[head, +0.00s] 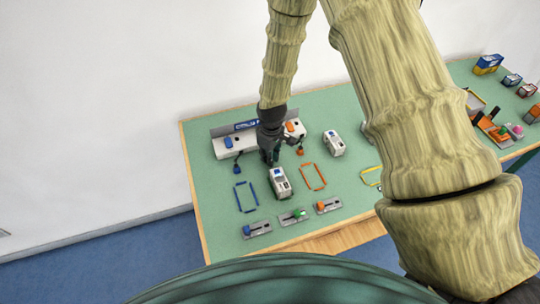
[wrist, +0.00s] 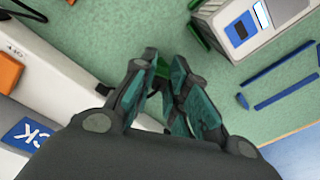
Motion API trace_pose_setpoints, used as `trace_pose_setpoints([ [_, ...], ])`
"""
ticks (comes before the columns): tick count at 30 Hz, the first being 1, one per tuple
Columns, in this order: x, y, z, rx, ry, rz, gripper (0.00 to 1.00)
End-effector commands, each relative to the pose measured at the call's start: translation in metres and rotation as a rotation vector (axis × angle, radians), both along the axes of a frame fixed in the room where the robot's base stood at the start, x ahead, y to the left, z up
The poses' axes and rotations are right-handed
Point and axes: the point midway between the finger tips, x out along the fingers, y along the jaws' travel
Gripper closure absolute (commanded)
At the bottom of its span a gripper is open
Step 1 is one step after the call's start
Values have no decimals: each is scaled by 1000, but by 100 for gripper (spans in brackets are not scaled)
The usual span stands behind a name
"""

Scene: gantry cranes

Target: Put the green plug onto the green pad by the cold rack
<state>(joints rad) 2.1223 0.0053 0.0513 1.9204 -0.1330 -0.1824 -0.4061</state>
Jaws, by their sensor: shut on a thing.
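My gripper (head: 270,158) is low over the green table, just in front of the white rack (head: 221,153) at the back. In the wrist view its fingers (wrist: 160,80) are closed around a small green piece (wrist: 162,66), which looks like the green plug and is mostly hidden by the fingertips. A green block (head: 299,213) shows on the middle grey plate at the front edge. I cannot tell which spot is the green pad or which rack is the cold one.
A white device (head: 280,183) stands close to my gripper, also in the wrist view (wrist: 240,28). Another white device (head: 333,144) stands to the right. A blue plug (head: 237,169) and an orange plug (head: 300,151) lie by the rack. Blue and orange outlines mark free table.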

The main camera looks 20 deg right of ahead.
Motion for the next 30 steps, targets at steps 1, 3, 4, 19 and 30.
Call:
trace_pose_setpoints([
  [1, 0, 0, 0, 0, 0, 0, 100],
  [3, 0, 0, 0, 0, 0, 0, 100],
  [4, 0, 0, 0, 0, 0, 0, 100],
  [19, 0, 0, 0, 0, 0, 0, 59],
  [30, 0, 0, 0, 0, 0, 0, 38],
])
